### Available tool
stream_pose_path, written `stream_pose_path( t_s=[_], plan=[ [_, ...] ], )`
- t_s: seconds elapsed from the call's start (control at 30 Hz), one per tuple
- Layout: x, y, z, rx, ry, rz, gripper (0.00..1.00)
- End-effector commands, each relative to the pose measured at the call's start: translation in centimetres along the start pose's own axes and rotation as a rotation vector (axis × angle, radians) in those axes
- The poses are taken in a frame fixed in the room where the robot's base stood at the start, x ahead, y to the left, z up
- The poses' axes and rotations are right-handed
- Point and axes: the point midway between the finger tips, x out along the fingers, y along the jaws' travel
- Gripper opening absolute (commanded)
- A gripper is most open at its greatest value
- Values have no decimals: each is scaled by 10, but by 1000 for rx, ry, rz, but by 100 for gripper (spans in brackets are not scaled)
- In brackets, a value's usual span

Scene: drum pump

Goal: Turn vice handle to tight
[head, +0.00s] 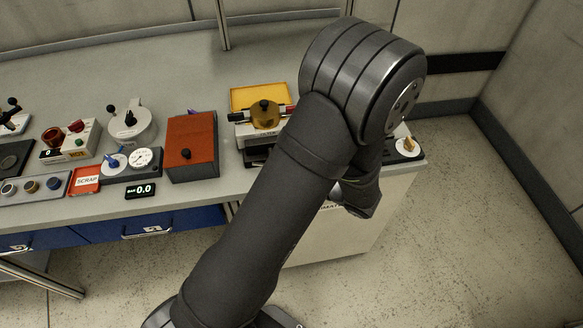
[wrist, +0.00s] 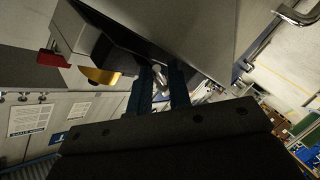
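My gripper (wrist: 158,80) shows in the wrist view with two blue fingers that stand apart. A small pale metal knob or bar end (wrist: 157,70), which looks like the vice handle, lies between the fingertips. I cannot tell whether the fingers touch it. A dark block, seemingly the vice body (wrist: 115,55), is just to the left of the fingers under the bench edge. In the head view, only a dark part of the vice (head: 256,155) shows at the bench front. My arm hides the handle and my gripper there.
A brass-coloured drum (head: 265,116) with side handles stands behind the vice, in front of a yellow tray (head: 258,95). A red-brown box (head: 191,148) and a dial gauge (head: 142,157) stand to the left. A drawer handle (wrist: 297,14) shows in the wrist view.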

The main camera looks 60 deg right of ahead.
Motion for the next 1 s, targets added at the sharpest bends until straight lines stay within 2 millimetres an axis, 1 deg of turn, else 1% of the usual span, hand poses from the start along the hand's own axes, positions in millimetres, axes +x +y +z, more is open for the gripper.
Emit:
stream_pose_path(
  t_s=[0.03,0.07,0.1,0.3,0.57,0.8,0.83,0.87,1.0],
  plan=[
    [0,0,0,0,0,0,10],
    [0,0,0,0,0,0,4],
    [0,0,0,0,0,0,0],
    [0,-1,0,6,5,4,0],
    [2,-5,2,81,63,48,0],
    [2,-4,2,82,65,49,0],
    [2,-4,2,82,65,49,11],
    [2,-4,2,82,65,49,17],
    [2,-4,2,82,65,49,18]
  ],
)
